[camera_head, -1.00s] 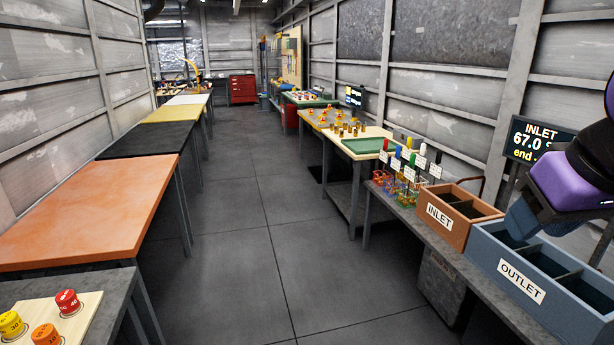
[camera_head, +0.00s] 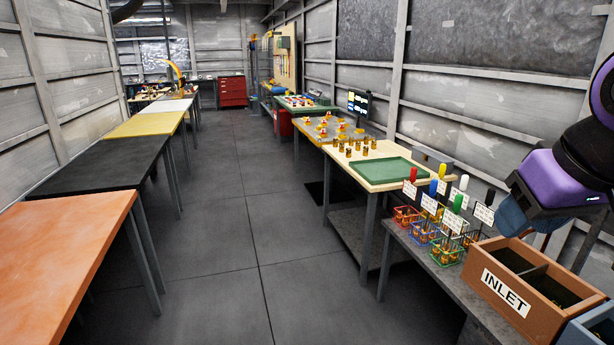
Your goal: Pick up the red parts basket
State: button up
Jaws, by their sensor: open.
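The red parts basket (camera_head: 405,216) is a small red wire basket on the grey bench (camera_head: 408,257) at the right. It stands at the far left of a group of baskets, with a white tag and a red-topped handle (camera_head: 413,174) rising above it. It seems to hold small parts, too small to make out. My purple and black arm reaches in from the right edge, nearer to me than the basket. My gripper's fingers do not show.
Blue (camera_head: 424,232) and green (camera_head: 447,251) wire baskets stand close beside the red one. The brown INLET bin (camera_head: 504,291) is nearer on the bench. A table with a green tray (camera_head: 378,171) is just beyond. The middle floor (camera_head: 230,240) is clear.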

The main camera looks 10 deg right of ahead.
aim_at(409, 189)
jog(key=i, duration=1.85)
jog(key=i+z, duration=0.25)
jog(key=i, duration=0.25)
jog(key=i+j+z, duration=0.2)
jog(key=i, duration=0.25)
jog(key=i+j+z, duration=0.25)
jog(key=i, duration=0.25)
